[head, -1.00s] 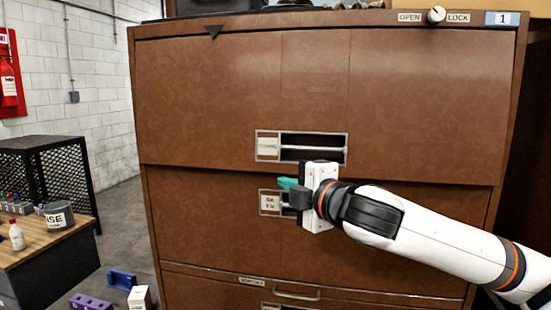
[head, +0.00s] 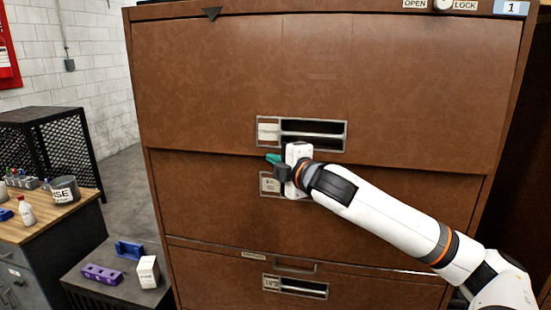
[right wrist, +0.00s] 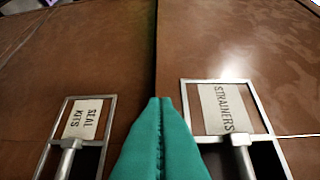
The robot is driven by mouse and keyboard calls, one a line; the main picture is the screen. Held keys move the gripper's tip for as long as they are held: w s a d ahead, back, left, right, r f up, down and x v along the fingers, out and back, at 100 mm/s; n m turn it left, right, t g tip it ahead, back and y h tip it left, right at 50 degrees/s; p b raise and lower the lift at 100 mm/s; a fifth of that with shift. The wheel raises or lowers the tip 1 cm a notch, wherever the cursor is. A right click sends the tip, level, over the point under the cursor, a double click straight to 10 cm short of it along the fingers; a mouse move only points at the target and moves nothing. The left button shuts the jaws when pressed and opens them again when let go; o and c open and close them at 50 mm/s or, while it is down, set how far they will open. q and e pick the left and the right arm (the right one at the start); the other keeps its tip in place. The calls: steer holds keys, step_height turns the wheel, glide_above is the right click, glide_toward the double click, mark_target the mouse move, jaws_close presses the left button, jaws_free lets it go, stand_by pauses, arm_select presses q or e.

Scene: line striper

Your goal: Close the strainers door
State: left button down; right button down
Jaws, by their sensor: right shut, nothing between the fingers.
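The strainers door (head: 420,90) is the large brown upper front of the cabinet. Its lower edge stands slightly proud of the front below, with a dark line under it. Its recessed handle (head: 312,145) has a pale label, readable as STRAINERS in the right wrist view (right wrist: 220,108). My right gripper (head: 273,158) is shut and empty, its teal fingertips at the door's lower edge, just under the handle. In the right wrist view the fingertips (right wrist: 161,102) lie over the seam between the two fronts; contact cannot be told. My left gripper is out of view.
The seal kits front (head: 400,215) is directly below, its label (right wrist: 83,118) beside the fingers. A lower drawer (head: 220,275) has its own handles. At left are a wooden-topped bench (head: 45,225), a black mesh cage (head: 95,140) and a low stand with a purple block (head: 102,274).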

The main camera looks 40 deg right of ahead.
steer(key=w+d+b, duration=0.1)
steer(key=w+d+f+n+t+b, duration=0.1)
steer(key=b, duration=0.1)
steer(key=shift+d+t, duration=0.15)
steer(key=shift+t, duration=0.15)
steer(key=shift+w+d+r+n, duration=0.15)
steer(key=shift+d+n, duration=0.1)
steer(key=shift+n, duration=0.15)
steer(key=shift+a+r, duration=0.15)
steer(key=shift+r, duration=0.1)
